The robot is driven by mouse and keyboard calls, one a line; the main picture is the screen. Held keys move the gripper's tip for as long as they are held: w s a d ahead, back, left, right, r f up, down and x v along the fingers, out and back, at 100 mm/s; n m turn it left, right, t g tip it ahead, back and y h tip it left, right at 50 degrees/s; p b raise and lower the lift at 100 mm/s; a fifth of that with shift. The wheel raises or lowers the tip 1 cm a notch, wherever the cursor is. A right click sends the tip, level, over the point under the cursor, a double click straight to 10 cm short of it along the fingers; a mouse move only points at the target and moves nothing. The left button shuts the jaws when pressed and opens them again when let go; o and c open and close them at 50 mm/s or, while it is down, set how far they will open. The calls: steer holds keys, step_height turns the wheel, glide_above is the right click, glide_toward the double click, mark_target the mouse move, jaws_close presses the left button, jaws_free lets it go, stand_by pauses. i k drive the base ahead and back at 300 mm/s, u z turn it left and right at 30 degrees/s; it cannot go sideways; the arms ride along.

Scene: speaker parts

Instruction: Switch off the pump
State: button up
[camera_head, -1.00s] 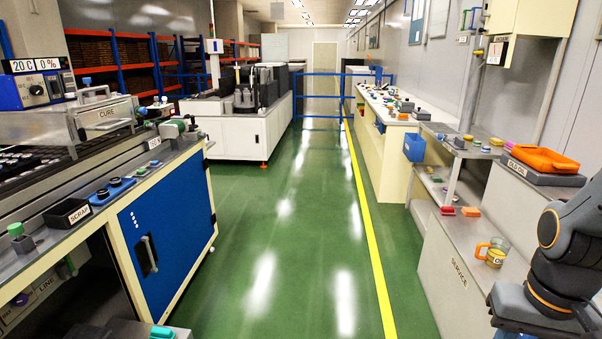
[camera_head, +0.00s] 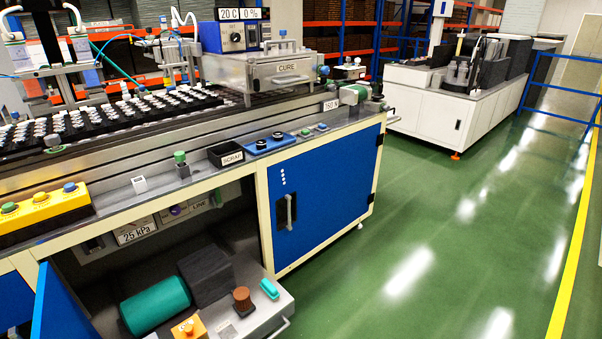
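A pump-like unit, a teal cylinder (camera_head: 155,304) joined to a dark block (camera_head: 205,275), sits on a grey base (camera_head: 285,301) in the open lower bay of the left workbench. Near it are a brown ridged knob (camera_head: 242,298), a small teal piece (camera_head: 269,289) and an orange box (camera_head: 188,328) with a button on top, cut by the bottom edge. I cannot tell which of these is the pump's switch. A "25 kPa" plate (camera_head: 136,232) is above the bay. My gripper is not in view.
A blue door (camera_head: 58,305) stands open at the bay's left; a closed blue door (camera_head: 325,185) is at its right. A yellow box (camera_head: 43,208) with several buttons sits on the bench. Green floor (camera_head: 430,240) is clear to the right.

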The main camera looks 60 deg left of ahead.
mark_target(92, 243)
steer(key=u, duration=0.95)
steer(key=i, duration=0.85)
steer(key=u, duration=2.75)
steer(key=i, duration=0.85)
steer(key=z, duration=0.25)
